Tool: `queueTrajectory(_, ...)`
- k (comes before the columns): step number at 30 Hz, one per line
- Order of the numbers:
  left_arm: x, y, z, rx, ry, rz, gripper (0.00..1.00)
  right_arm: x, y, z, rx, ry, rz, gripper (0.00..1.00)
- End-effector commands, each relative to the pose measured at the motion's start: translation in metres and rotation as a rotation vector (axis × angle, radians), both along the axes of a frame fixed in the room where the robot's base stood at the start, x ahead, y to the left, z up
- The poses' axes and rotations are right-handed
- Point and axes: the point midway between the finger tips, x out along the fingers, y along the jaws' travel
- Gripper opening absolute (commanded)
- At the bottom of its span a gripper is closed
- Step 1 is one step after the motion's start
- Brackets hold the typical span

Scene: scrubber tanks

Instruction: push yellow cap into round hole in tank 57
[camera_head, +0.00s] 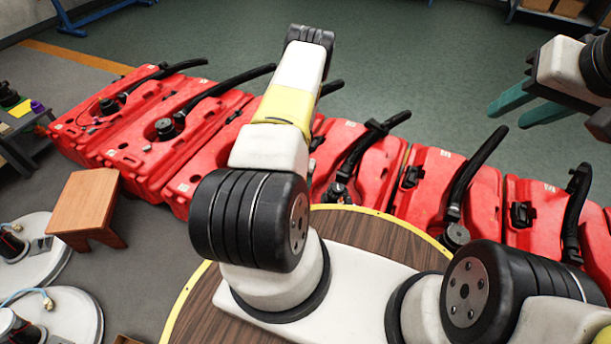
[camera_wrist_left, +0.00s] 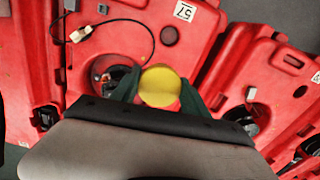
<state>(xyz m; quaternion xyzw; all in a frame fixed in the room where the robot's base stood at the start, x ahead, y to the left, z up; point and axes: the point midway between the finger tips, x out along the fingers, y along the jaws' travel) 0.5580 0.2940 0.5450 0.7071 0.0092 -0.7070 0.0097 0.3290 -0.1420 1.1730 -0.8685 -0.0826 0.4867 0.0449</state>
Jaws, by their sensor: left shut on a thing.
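In the left wrist view my left gripper (camera_wrist_left: 160,95) has its green fingers shut on the yellow cap (camera_wrist_left: 160,86), which shows as a round yellow disc. Red tank 57 (camera_wrist_left: 130,35) lies beyond it, with a white "57" label (camera_wrist_left: 183,10). A small dark round hole (camera_wrist_left: 169,35) shows in the tank, just above the cap in the picture; the cap appears apart from it. In the head view the left gripper is hidden behind my arm, and I cannot tell which tank is 57. My right gripper (camera_head: 510,115) is open and empty at the upper right.
Several red tanks (camera_head: 355,165) with black hoses stand in a row. A round wooden table (camera_head: 200,310) is in front, a wooden stool (camera_head: 85,205) to the left. A loose cable with a white connector (camera_wrist_left: 80,34) lies on tank 57.

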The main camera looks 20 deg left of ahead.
Motion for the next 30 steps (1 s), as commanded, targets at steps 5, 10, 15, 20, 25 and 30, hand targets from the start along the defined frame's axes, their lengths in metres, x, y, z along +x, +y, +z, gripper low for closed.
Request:
queueTrajectory(5, -0.034, 0.012, -0.075, -0.002, 0.004, 0.056, 0.14, 0.0, 0.0, 0.0, 0.0, 0.0, 0.0, 0.36)
queueTrajectory(10, -0.05, 0.016, -0.106, -0.001, 0.001, 0.087, 0.14, 0.0, 0.0, 0.0, 0.0, 0.0, 0.0, 0.36)
queueTrajectory(15, -0.052, 0.016, -0.116, 0.001, -0.001, 0.091, 0.14, 0.0, 0.0, 0.0, 0.0, 0.0, 0.0, 0.36)
queueTrajectory(20, -0.053, 0.016, -0.128, 0.001, 0.0, 0.092, 0.14, 0.0, 0.0, 0.0, 0.0, 0.0, 0.0, 0.36)
queueTrajectory(25, -0.053, 0.016, -0.145, 0.001, 0.001, 0.091, 0.14, 0.0, 0.0, 0.0, 0.0, 0.0, 0.0, 0.36)
queueTrajectory(30, -0.053, 0.016, -0.159, 0.002, 0.0, 0.09, 0.14, 0.0, 0.0, 0.0, 0.0, 0.0, 0.0, 0.36)
